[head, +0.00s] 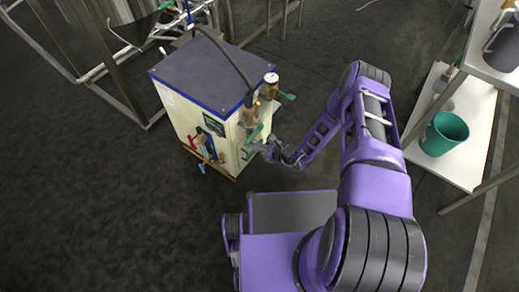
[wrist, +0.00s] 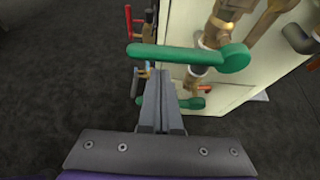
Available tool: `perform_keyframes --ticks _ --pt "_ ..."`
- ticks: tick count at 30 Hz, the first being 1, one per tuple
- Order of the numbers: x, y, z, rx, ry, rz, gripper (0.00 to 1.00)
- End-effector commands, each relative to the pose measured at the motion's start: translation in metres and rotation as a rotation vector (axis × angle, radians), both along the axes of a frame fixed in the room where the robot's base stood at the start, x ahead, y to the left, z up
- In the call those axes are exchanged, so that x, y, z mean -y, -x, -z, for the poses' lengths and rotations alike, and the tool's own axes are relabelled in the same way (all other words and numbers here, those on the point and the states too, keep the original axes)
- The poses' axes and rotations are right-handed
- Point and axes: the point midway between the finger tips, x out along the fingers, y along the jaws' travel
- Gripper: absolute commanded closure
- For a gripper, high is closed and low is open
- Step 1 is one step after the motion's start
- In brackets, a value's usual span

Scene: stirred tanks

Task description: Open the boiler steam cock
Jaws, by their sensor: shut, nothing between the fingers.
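The boiler (head: 191,120) is a cream box with a dark blue top, standing left of my arm in the head view. Brass valves with green levers are on its right face. In the wrist view a long green lever (wrist: 185,55) lies crosswise, its round end on a brass valve (wrist: 195,78). My gripper (wrist: 160,75) is shut and empty, its tips just by the lever's underside in the picture; I cannot tell if they touch. In the head view my gripper (head: 262,148) is beside the boiler's valve side. Which lever is the steam cock is not marked.
A second green lever (wrist: 183,103) sits lower, close to my fingers. Red-handled valves (wrist: 128,15) are on the adjoining face. A gauge (head: 271,78) and a dark hose (head: 225,55) rise at the boiler's top. A shelf with a green bucket (head: 443,134) stands right.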

Motion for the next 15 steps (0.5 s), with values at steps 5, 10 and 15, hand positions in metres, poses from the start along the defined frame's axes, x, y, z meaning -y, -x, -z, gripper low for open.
perform_keyframes --ticks 5,10,15 --pt "0.003 0.002 -0.02 -0.001 0.001 0.0 1.0" --pt "0.004 0.003 -0.024 -0.001 0.001 0.0 1.0" --pt "0.004 0.003 -0.024 -0.001 0.001 0.0 1.0"
